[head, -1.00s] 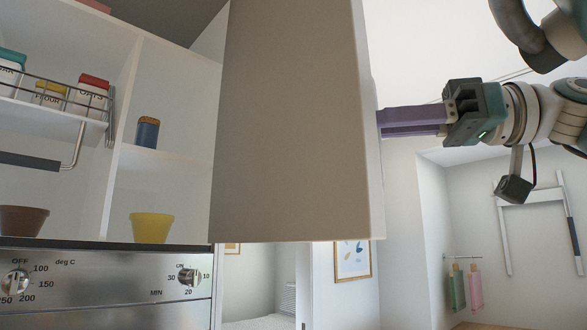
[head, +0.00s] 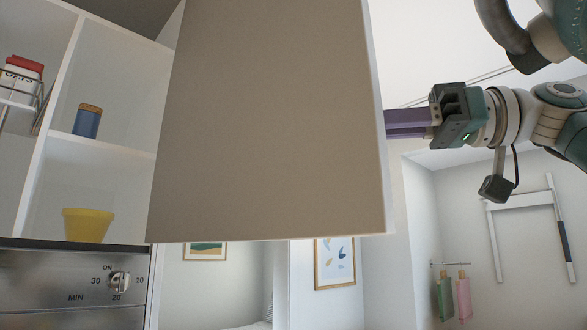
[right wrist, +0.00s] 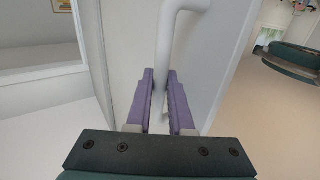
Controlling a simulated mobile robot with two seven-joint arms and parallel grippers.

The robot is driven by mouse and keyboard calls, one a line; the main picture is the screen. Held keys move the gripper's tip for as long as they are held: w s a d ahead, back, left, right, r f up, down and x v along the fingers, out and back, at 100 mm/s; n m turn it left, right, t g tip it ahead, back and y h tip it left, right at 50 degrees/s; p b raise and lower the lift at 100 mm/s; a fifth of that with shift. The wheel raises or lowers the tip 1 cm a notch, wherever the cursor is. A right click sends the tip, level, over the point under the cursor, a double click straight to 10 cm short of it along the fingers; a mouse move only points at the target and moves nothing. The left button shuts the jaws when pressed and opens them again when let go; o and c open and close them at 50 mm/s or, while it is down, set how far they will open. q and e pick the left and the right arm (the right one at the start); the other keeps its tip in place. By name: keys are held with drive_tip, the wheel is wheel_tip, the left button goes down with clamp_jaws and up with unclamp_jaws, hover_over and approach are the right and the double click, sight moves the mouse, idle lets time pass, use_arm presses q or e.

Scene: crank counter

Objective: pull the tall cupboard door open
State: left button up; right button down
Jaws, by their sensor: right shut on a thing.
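The tall cupboard door (head: 270,120) stands swung out in the middle of the head view, its flat beige face towards me. In the right wrist view a white bar handle (right wrist: 164,60) runs down the door, between the purple fingers of my right gripper (right wrist: 160,98). The gripper is shut on the handle. In the head view the right gripper (head: 388,124) reaches in from the right, and the door's edge hides its fingertips. My left gripper is not in view.
Open shelves at the left hold a blue jar (head: 87,121), a yellow bowl (head: 87,224) and a red-lidded container (head: 22,76). An oven panel (head: 75,285) is below. Pink and green towels (head: 463,298) hang on the right, with free floor room beyond.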

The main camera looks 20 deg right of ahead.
drive_tip(key=c, duration=0.8)
unclamp_jaws()
drive_tip(key=shift+w+a, duration=0.15)
drive_tip(key=shift+d+f, duration=0.1)
drive_tip(key=shift+d, duration=0.25)
drive_tip(key=b+v, duration=0.4)
drive_tip(key=v, duration=0.5)
drive_tip(key=shift+s, duration=0.2)
